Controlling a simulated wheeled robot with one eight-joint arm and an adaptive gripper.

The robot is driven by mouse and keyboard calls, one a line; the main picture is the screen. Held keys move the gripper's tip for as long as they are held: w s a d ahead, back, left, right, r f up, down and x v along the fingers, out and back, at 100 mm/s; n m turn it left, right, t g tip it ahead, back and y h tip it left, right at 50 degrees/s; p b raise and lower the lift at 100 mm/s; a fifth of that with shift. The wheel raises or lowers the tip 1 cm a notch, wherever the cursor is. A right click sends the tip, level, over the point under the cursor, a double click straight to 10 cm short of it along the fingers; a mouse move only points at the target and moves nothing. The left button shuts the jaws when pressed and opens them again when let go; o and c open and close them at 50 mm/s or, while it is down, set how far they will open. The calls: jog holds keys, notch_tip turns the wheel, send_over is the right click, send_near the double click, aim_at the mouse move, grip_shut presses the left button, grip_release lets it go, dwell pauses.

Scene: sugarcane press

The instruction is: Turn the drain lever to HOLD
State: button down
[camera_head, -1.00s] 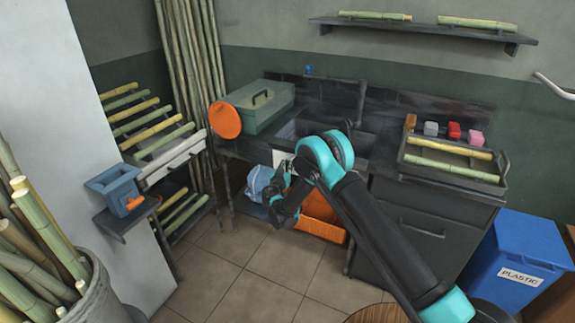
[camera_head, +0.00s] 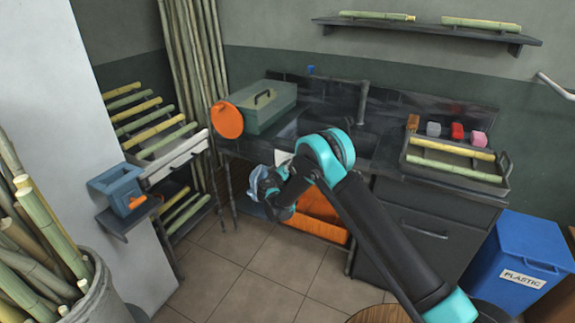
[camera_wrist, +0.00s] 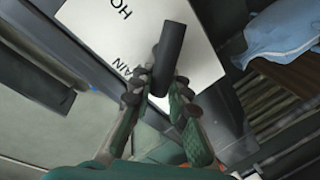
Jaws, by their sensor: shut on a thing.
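In the head view my gripper (camera_head: 268,187) is low in front of the sink bench; the lever does not show clearly there. A small part of the placard (camera_head: 284,158) shows beside my arm. The rest of the lettering is hidden or cut off.
A light-blue cloth-like thing (camera_wrist: 285,38) lies close by at the right of the wrist view. An orange crate (camera_head: 318,212) sits under the bench. A green box (camera_head: 262,112) with an orange disc (camera_head: 227,120) stands above. The tiled floor (camera_head: 235,255) in front is clear.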

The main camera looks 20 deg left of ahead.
jog(key=n, duration=0.2)
jog(key=f+n+h, duration=0.1)
jog(key=n, duration=0.1)
jog(key=shift+a+g, duration=0.3)
jog(key=shift+a, duration=0.05)
jog(key=n, duration=0.2)
jog(key=f+n+h, duration=0.1)
jog(key=n, duration=0.1)
jog(key=shift+a, duration=0.15)
jog(key=shift+n+h, duration=0.3)
jog(key=c, duration=1.4)
grip_release()
jog(key=shift+c, duration=0.2)
jog(key=s+r, duration=0.2)
jog(key=s, duration=0.9)
jog(key=shift+s+a, duration=0.4)
jog(key=shift+a, duration=0.05)
jog(key=shift+r, duration=0.1)
